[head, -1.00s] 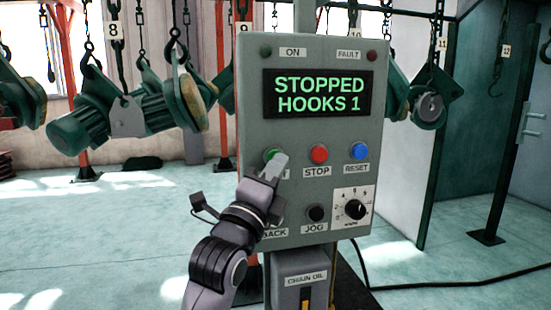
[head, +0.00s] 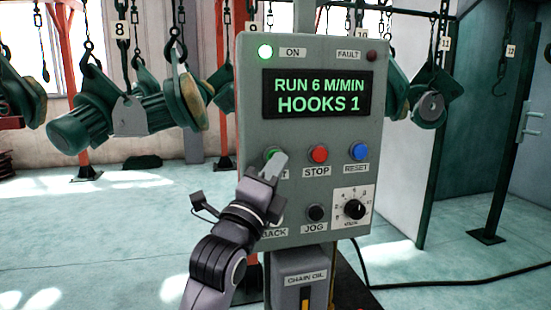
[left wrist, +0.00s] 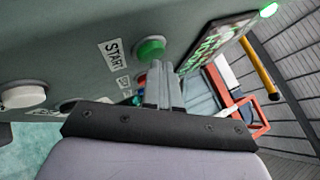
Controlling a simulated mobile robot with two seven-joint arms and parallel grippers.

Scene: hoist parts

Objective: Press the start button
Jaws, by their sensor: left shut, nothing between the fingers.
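The grey control box (head: 330,215) stands in the middle of the head view. The green start button (head: 271,153) is at its left, partly hidden behind my left gripper (head: 280,160). The gripper is shut and empty, with its fingertips at the button; I cannot tell whether they touch it. In the left wrist view the green button (left wrist: 150,49) shows beside the START label, just by the fingertips (left wrist: 157,70). The display (head: 318,94) reads RUN 6 M/MIN, HOOKS 1. The ON lamp (head: 265,52) glows green. My right gripper is out of view.
The red stop button (head: 319,153), blue reset button (head: 359,151), black jog button (head: 316,212) and speed dial (head: 354,209) are close by on the panel. Green hoist units (head: 90,120) hang from chains behind. A black cable (head: 450,282) lies on the floor at the right.

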